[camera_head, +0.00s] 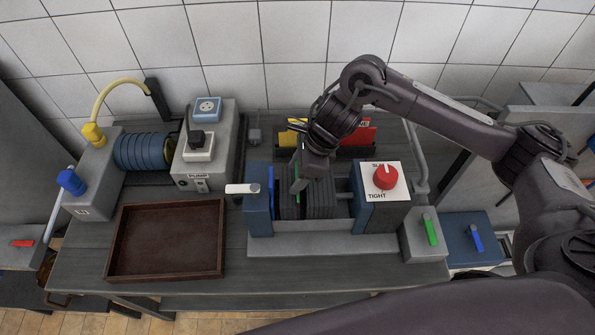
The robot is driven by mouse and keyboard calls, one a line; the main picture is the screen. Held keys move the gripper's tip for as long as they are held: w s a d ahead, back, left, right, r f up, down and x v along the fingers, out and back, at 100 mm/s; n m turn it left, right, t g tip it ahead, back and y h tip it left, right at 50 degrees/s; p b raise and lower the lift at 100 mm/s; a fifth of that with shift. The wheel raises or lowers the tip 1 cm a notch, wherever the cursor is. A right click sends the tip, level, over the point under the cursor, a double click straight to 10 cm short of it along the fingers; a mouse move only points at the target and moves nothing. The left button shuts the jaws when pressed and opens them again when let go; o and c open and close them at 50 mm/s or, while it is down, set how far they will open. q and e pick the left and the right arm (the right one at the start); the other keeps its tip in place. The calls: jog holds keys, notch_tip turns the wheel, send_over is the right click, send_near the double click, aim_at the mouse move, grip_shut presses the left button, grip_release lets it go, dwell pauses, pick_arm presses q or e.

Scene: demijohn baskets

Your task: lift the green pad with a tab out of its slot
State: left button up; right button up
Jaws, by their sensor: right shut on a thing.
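The plate press (320,240) stands at the middle of the bench, with dark upright plates packed between its blue end blocks. My right gripper (302,182) reaches down from above and is shut at this strip, on the pad. The gripper hides most of the pad and its tab, and I cannot tell how far the pad sits in its slot. My left gripper is not in view.
An empty brown tray (167,275) lies left of the press. Behind are yellow and red items (358,134). A pump (195,160) and a blue coil (143,152) stand at the back left.

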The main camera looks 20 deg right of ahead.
jog(key=shift+r, duration=0.3)
jog(key=shift+r+m+t+p, duration=0.3)
jog(key=shift+r+m+p, duration=0.4)
jog(key=shift+r+p, duration=0.25)
dwell(0.4)
jog(key=shift+r+n+b, duration=0.35)
jog(key=shift+r+n, duration=0.35)
jog(key=shift+r, duration=0.3)
